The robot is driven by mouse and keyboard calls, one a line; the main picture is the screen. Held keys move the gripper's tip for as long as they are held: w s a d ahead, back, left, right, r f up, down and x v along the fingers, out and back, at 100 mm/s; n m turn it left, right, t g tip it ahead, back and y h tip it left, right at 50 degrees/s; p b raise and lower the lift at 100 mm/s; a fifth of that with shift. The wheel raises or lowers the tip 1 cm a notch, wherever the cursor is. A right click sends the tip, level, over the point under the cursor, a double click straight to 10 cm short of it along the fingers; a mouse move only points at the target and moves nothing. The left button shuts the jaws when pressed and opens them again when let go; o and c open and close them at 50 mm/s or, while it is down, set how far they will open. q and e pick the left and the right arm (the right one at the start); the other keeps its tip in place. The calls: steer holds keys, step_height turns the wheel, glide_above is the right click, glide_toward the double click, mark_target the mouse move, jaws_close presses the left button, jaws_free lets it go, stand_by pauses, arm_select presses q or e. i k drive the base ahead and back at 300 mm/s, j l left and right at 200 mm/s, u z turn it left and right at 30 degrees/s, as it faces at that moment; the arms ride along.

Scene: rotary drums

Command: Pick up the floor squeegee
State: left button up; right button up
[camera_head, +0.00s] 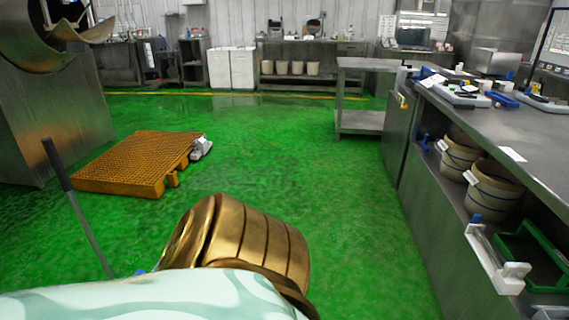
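A long thin pole with a dark grip at its upper end, which looks like the floor squeegee (89,229), stands tilted at the left. Its lower end goes down behind the pale green part of my body at the bottom of the picture, so its head is hidden. A small blue bit shows just right of the pole's lower end; I cannot tell whether it belongs to it. Neither of my grippers can be made out; a gold, banded rounded part, seemingly mine, fills the lower middle.
An orange-brown pallet (130,163) lies on the green floor beyond the pole, with a small grey item (201,148) at its right corner. A large metal drum machine (50,120) stands at left. A long steel counter (500,130) runs along the right. The middle floor is clear.

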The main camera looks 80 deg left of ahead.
mark_target(50, 148)
steer(key=u, duration=4.05)
